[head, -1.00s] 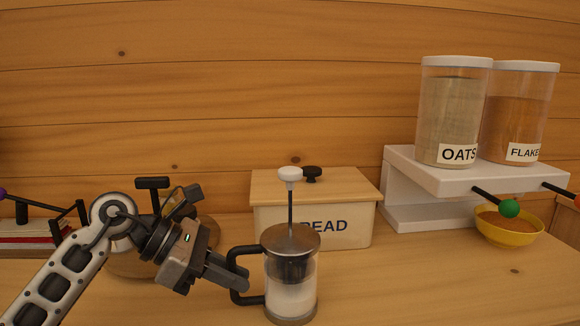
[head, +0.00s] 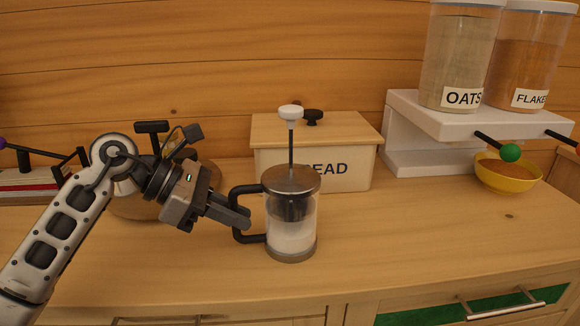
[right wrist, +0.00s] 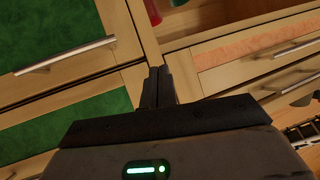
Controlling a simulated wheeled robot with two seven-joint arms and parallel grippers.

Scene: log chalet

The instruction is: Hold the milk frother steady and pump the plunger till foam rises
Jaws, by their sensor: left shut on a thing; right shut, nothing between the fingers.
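The milk frother (head: 292,218) stands upright on the wooden counter in the head view. It is a clear glass jar with a metal lid, a metal base and white milk in its lower part. Its plunger knob (head: 291,112) is white and sits high on a thin rod above the lid. My left gripper (head: 243,218) is shut on the frother's black handle (head: 236,197), coming from the left. My right gripper (right wrist: 159,87) shows only in the right wrist view. It is shut and empty, in front of cabinet fronts, away from the frother.
A bread box (head: 350,169) stands close behind the frother. A white dispenser stand (head: 405,136) with oats and flakes jars is at the right, with a yellow bowl (head: 510,182) beneath. The counter (head: 420,225) right of the frother is clear. Drawers (right wrist: 60,65) show in the right wrist view.

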